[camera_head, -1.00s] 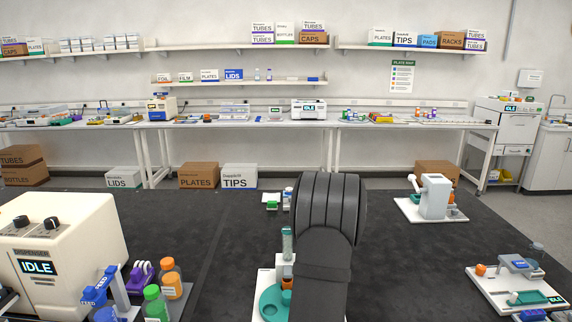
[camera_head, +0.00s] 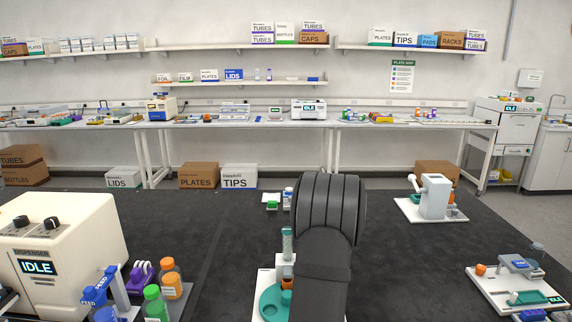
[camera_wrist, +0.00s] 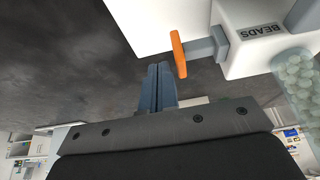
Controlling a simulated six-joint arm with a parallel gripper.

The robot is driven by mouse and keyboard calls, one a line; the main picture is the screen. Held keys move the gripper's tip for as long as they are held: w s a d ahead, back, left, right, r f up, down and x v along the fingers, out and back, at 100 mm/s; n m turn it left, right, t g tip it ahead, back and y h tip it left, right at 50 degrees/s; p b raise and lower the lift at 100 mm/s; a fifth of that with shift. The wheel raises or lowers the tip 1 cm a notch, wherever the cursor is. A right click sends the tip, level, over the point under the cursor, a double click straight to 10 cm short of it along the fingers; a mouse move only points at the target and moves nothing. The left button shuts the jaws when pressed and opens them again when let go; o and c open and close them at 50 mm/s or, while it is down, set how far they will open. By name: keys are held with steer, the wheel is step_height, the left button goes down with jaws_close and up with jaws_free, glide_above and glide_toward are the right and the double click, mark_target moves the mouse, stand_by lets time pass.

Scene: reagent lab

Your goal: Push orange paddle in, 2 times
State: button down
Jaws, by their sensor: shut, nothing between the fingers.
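The orange paddle (camera_wrist: 178,54) sits on the end of a grey stem (camera_wrist: 206,49) that comes out of a white dispenser body marked BEADS (camera_wrist: 260,32). In the wrist view my gripper (camera_wrist: 158,66) is shut and empty, its fingertips just left of the paddle's outer face. I cannot tell whether they touch. A clear tube of pale green beads (camera_wrist: 297,85) joins the body at right. In the head view the bead tube (camera_head: 287,242) and a teal dish (camera_head: 271,303) show left of my arm, which hides my gripper and much of the device.
A cream dispenser reading IDLE (camera_head: 60,245) and orange-capped (camera_head: 171,280) and green-capped (camera_head: 154,303) bottles stand at left. A white press-like device (camera_head: 434,197) and another white-based station (camera_head: 500,290) stand at right. Dark bench is clear between them.

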steer(key=shift+f, duration=1.35)
steer(key=shift+w+a, duration=0.2)
steer(key=shift+a, duration=1.15)
steer(key=shift+d, duration=0.65)
step_height(320, 180, up, 7)
stand_by(0.3)
